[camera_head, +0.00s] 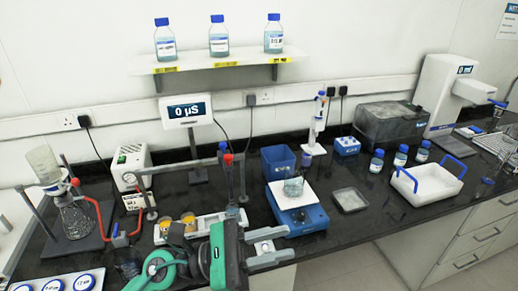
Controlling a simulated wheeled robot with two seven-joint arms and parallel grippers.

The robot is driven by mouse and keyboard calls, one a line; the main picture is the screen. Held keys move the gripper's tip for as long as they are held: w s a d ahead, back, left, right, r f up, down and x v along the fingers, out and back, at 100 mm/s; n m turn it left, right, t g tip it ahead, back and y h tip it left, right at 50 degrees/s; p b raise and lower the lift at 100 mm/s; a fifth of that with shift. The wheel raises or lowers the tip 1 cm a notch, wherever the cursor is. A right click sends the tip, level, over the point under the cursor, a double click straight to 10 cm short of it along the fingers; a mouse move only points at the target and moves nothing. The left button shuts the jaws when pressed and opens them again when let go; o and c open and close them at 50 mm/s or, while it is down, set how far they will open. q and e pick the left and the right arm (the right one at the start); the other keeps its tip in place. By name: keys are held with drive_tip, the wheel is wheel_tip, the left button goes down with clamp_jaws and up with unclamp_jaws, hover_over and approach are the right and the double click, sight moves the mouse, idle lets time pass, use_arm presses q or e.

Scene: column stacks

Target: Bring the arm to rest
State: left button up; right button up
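My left gripper (286,243) is at the lower middle of the head view, on the end of my green and black arm (222,262). Its two pale fingers are spread apart with a gap between them, and I see nothing held in the gap. It is in front of the blue device with a white plate (298,215), at the bench's front edge. A glass beaker (293,187) stands on that plate. I cannot make out my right gripper in this view.
A stand with a column (226,175) and a low white rack (205,223) are left of the gripper. A white tray with blue handles (428,184) and several blue-capped bottles (377,161) stand to the right. Three bottles stand on the wall shelf (215,63). Floor shows at the lower right.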

use_arm(q)
drive_tip(key=w+a+f+n+t+y, duration=0.1)
drive_tip(key=w+a+n+t+y, duration=0.45)
drive_tip(key=n+t, duration=0.7)
drive_tip(key=w+a+n+t+y, duration=0.4)
drive_tip(key=a+n+t+y, duration=0.3)
drive_tip(key=n, duration=1.1)
drive_tip(key=s+a+f+n+g+y, duration=0.1)
drive_tip(key=a+f+n+g+y, duration=0.1)
drive_tip(key=a+f+n+y, duration=0.45)
drive_tip(key=a+f+n+g+y, duration=0.3)
drive_tip(key=f+n, duration=0.5)
drive_tip(key=f, duration=0.1)
drive_tip(key=s+a+f+n+g, duration=0.3)
drive_tip(key=s+f+n+g, duration=0.75)
drive_tip(key=s+f, duration=0.8)
wheel_tip(320, 180, down, 28)
drive_tip(key=s+r+m+g, duration=0.1)
drive_tip(key=m+g, duration=0.1)
drive_tip(key=s+a+f+g, duration=0.1)
drive_tip(key=s+f, duration=0.9)
drive_tip(key=f, duration=0.1)
drive_tip(key=s+a+f, duration=0.2)
drive_tip(key=s+f, duration=0.8)
drive_tip(key=shift+a+f+g, duration=0.3)
drive_tip(key=shift+f+g, duration=0.05)
drive_tip(key=shift+g, duration=0.05)
